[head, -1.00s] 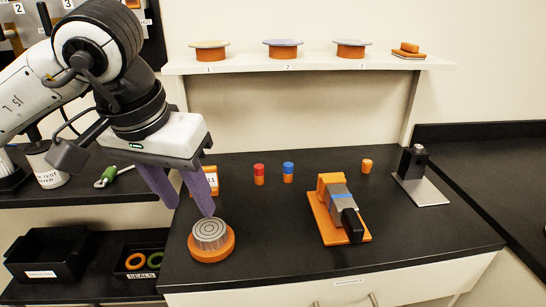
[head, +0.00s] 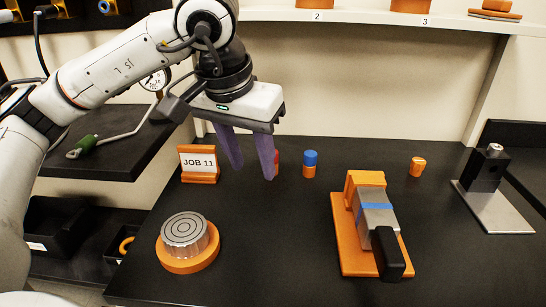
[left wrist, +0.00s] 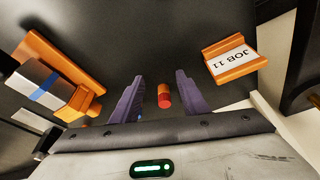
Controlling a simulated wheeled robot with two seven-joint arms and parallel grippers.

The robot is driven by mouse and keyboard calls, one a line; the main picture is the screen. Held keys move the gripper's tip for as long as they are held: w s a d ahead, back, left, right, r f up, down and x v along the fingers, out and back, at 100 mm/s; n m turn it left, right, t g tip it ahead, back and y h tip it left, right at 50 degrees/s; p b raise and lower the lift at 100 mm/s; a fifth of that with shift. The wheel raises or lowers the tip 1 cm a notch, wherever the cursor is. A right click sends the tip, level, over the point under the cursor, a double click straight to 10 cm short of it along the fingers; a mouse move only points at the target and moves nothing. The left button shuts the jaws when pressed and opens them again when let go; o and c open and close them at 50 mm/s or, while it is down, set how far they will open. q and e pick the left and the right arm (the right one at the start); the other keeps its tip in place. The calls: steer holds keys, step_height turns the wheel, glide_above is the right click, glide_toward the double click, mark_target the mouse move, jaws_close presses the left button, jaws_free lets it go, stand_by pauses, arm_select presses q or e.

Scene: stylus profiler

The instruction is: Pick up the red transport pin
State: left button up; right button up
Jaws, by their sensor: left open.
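The red transport pin (head: 277,160) is a small cylinder with a red top and an orange lower part. It stands on the dark bench, mostly hidden behind a finger of my left gripper in the head view. My left gripper (head: 254,172) is open and empty, its purple fingers pointing down by the pin. In the left wrist view the red pin (left wrist: 164,98) shows in the gap between the two open fingers (left wrist: 160,78), with no visible contact. A blue-topped pin (head: 310,164) stands just to the right. My right gripper is not in view.
A JOB 11 sign (head: 199,163) stands left of the gripper. A round metal disc on an orange base (head: 187,262) sits at front left. An orange-and-grey device (head: 368,225) lies right of centre. A small orange cup (head: 417,166) and a black stand (head: 488,170) are farther right.

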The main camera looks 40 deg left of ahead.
arm_select(q)
steer(key=w, duration=0.4)
steer(key=w+a, duration=0.1)
steer(key=w, duration=0.2)
steer(key=shift+f, duration=0.2)
steer(key=shift+w+f, duration=0.1)
steer(key=shift+f, duration=0.3)
jaws_close()
